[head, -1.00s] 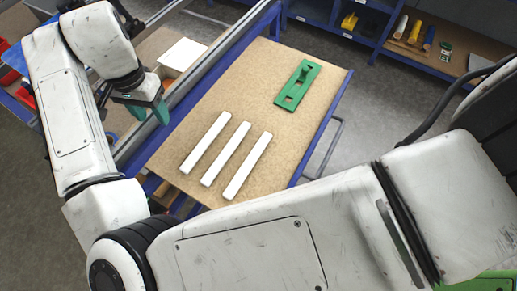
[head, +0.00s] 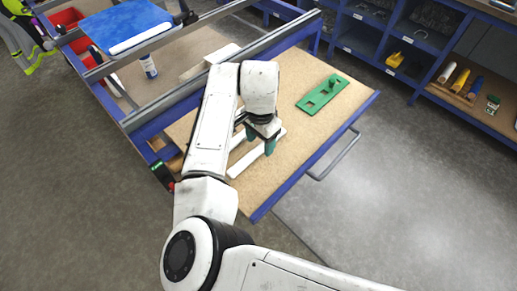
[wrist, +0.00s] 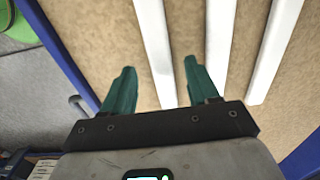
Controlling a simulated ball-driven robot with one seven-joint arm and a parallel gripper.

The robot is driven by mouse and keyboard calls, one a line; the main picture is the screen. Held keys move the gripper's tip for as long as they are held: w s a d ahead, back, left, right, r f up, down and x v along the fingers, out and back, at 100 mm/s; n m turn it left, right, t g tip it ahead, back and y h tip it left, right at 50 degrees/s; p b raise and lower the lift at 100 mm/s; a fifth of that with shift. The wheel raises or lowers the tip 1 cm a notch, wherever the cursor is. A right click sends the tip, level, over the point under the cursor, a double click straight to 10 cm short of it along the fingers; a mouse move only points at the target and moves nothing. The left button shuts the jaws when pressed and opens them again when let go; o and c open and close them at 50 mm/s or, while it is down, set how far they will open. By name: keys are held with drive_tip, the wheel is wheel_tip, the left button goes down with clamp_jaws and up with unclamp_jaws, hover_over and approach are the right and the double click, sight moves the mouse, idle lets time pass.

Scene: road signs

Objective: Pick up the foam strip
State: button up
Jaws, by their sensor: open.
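Three long white foam strips lie side by side on the brown worktop (head: 335,120). In the wrist view they are the left strip (wrist: 155,45), the middle strip (wrist: 220,45) and the right strip (wrist: 274,50). My gripper (wrist: 160,68) is open, with green fingers. The left strip runs between the two fingers in that view, and the middle strip is just beyond the right finger. In the head view my gripper (head: 261,143) points down over the strips. The front strip (head: 243,166) shows below it; my arm hides much of the others.
A green plate with cut-outs (head: 322,94) lies at the worktop's back right. Grey rails (head: 220,58) cross the worktop's left side. A blue board (head: 125,24) and a small bottle (head: 148,66) are beyond them. A handle (head: 335,155) sticks out at right.

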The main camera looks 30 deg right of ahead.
drive_tip(key=shift+f, duration=1.05)
clamp_jaws()
drive_tip(key=shift+r, duration=0.1)
